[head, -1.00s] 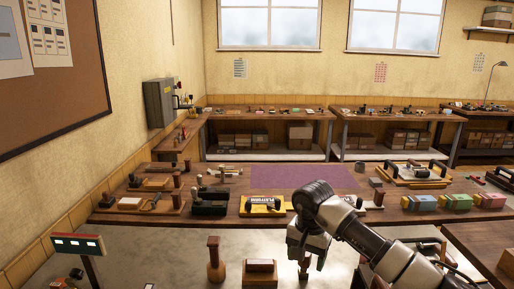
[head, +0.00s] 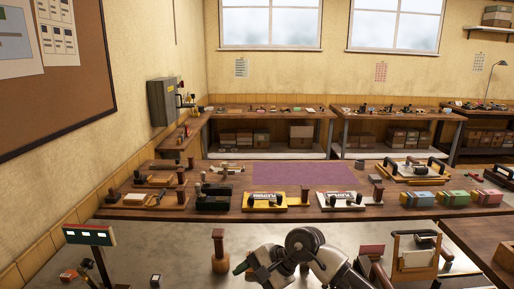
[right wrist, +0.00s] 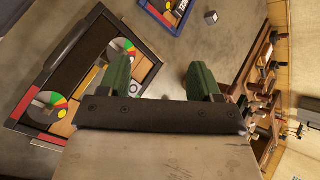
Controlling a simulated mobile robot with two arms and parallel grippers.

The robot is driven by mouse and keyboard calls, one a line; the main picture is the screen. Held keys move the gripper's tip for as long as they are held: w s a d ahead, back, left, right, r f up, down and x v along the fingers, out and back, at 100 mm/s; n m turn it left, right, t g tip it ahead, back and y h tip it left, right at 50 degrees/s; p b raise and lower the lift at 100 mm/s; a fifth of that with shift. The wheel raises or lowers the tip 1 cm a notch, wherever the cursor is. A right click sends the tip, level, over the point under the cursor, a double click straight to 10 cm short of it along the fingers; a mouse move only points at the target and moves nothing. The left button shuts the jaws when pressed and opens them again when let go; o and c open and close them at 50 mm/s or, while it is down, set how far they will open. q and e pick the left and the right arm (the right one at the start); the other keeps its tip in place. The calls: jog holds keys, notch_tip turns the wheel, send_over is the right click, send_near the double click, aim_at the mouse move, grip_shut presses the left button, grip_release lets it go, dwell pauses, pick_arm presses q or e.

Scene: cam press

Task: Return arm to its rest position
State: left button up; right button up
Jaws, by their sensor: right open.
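My right arm comes in from the bottom right of the head view and is bent low over the grey near table (head: 170,240). Its gripper (head: 246,268) hangs near the bottom edge, with a green fingertip showing. In the right wrist view the two green fingers of the gripper (right wrist: 162,75) stand apart with nothing between them. A framed panel with coloured dials (right wrist: 45,100) lies beyond the left finger, partly hidden by it. My left gripper is not in view.
A wooden-handled stamp (head: 219,252) stands just left of the gripper. A wooden frame stand (head: 413,262) is at the right. A small display on a post (head: 89,236) stands at the left. The bench behind holds several stamps and a purple mat (head: 302,173).

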jog(key=s+a+r+m+y, duration=0.3)
jog(key=a+m+y, duration=0.1)
jog(key=a+y, duration=0.15)
jog(key=d+r+m+t+y, duration=0.4)
jog(key=d+r+m+t, duration=0.2)
jog(key=m+t, duration=0.95)
jog(key=s+d+f+m+t+h, duration=0.1)
jog(key=d+f+m+t+h, duration=0.15)
jog(key=d+m+h, duration=0.75)
jog(key=d+f+m+t+h, duration=0.1)
jog(key=d+f+m+h, duration=0.3)
jog(key=m, duration=1.1)
jog(key=s+d+f+m+g+h, duration=0.5)
jog(key=s+f+m+h, duration=0.1)
jog(key=f+m, duration=0.25)
jog(key=s+d+f+m+g+y, duration=0.1)
jog(key=s+f+m+g, duration=0.35)
jog(key=s, duration=0.55)
jog(key=s+d+f+m+g+y, duration=0.15)
jog(key=s+f+m+g, duration=0.35)
jog(key=s, duration=0.5)
notch_tip(320, 180, down, 26)
jog(key=s+f+n+g+h, duration=0.1)
jog(key=s+n+g, duration=0.1)
jog(key=g, duration=0.1)
jog(key=s+d+f, duration=0.3)
jog(key=s+f, duration=1)
jog(key=s, duration=0.1)
jog(key=shift+s+f, duration=0.15)
jog(key=shift+s, duration=0.25)
